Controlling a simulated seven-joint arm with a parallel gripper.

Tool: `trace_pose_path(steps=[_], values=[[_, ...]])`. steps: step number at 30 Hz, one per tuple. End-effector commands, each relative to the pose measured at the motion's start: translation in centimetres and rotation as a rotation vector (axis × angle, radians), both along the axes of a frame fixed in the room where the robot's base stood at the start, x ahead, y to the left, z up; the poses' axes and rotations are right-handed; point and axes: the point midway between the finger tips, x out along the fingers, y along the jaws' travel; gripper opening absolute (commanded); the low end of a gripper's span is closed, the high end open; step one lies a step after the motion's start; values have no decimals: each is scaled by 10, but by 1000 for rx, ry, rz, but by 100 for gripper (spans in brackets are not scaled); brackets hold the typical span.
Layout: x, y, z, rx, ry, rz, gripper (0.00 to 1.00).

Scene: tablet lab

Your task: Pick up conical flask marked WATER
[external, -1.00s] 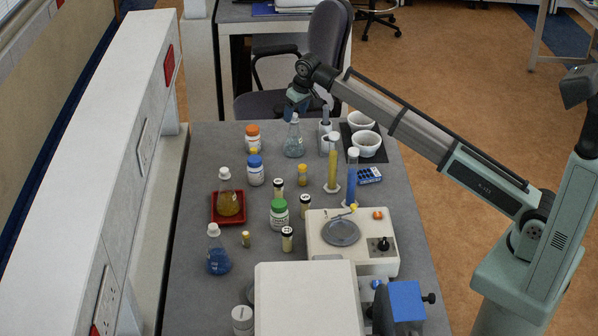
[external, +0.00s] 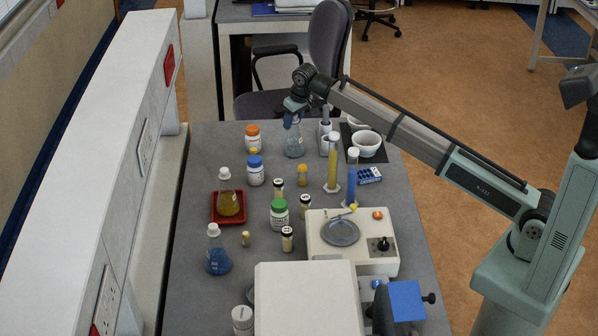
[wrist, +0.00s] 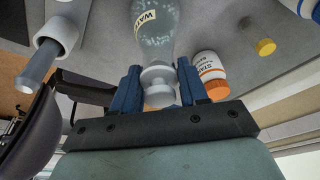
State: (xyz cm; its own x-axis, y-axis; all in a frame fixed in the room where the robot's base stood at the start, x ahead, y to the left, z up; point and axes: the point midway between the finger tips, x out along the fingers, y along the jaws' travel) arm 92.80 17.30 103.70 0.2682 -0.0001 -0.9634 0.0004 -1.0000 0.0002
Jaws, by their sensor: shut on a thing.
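The conical flask marked WATER (wrist: 153,30) is clear glass with a cream label and a pale stopper, and it fills the top middle of the wrist view. In the external view the flask (external: 294,146) stands at the far end of the grey bench. My gripper (external: 292,120) is over it from above. In the wrist view the blue fingers of my gripper (wrist: 157,88) lie on both sides of the flask's neck and stopper, shut on it. The flask appears to be still on the bench; its top is hidden by the fingers in the external view.
An orange-capped bottle (external: 253,138) stands just left of the flask. A mortar with a pestle (external: 324,130) and white bowls (external: 367,146) stand to its right. Yellow (external: 333,165) and blue (external: 352,180) cylinders stand nearer. A flask in a red tray (external: 214,211) is at left.

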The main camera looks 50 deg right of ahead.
Motion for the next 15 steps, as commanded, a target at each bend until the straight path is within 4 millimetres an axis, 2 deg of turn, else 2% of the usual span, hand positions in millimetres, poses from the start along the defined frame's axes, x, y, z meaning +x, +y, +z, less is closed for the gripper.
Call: trace_pose_path(steps=[1, 9, 15], values=[[0, 0, 0, 0, 0, 0, 25], [0, 0, 0, 0, 0, 0, 0], [0, 0, 1, 0, -1, 0, 0]])
